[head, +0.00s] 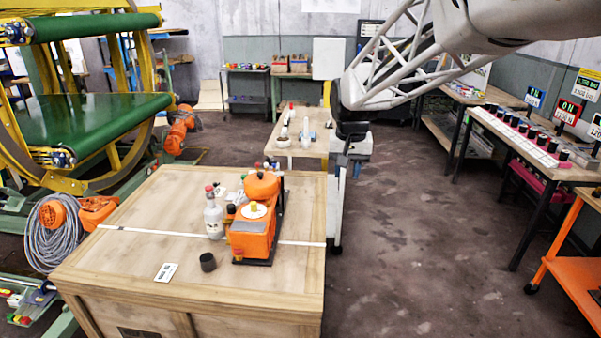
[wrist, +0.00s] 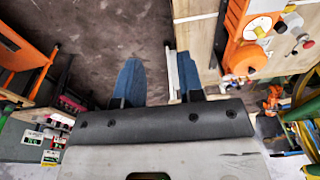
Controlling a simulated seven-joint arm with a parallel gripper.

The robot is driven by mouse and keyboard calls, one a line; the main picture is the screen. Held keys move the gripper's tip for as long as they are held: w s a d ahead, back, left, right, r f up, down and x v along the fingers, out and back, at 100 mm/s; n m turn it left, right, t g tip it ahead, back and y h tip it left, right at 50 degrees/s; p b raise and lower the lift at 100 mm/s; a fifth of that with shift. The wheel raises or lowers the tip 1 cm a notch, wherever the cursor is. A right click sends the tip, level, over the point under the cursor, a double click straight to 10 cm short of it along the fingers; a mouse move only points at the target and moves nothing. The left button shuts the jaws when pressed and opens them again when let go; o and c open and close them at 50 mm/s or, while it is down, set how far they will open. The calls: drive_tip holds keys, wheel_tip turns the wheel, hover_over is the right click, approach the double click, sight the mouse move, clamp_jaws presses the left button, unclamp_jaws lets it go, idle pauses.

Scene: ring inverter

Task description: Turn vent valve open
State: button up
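An orange pump-like machine (head: 251,238) stands on a wooden crate (head: 140,215) left of centre in the head view. On it is a white disc (head: 259,213) with a small yellow knob, which I take for the vent valve; its setting cannot be read. In the wrist view the machine (wrist: 232,40) is at the upper right, with the yellow knob (wrist: 259,32) on its disc. My gripper (wrist: 158,78) has its two blue fingers spread apart with nothing between them. In the head view it hangs right of the crate, apart from the machine.
A clear bottle (head: 213,220) stands left of the machine, with a black cup (head: 208,262) and a white card (head: 166,272) in front. A workbench (head: 310,145) stands behind. The floor (head: 420,230) right of the crate is clear. Benches line the right side.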

drive_tip(key=w+a+f, duration=0.4)
drive_tip(key=w+a, duration=0.2)
drive_tip(key=w, duration=0.2)
drive_tip(key=w+a+f, duration=0.4)
drive_tip(key=w+a, duration=0.2)
drive_tip(key=w, duration=0.1)
drive_tip(key=g, duration=0.1)
hover_over(268, 201)
wheel_tip(268, 201, down, 11)
drive_tip(key=shift+f, duration=0.2)
drive_tip(key=shift+a, duration=0.1)
drive_tip(key=shift+f, duration=0.1)
drive_tip(key=shift+f, duration=3.8)
clamp_jaws()
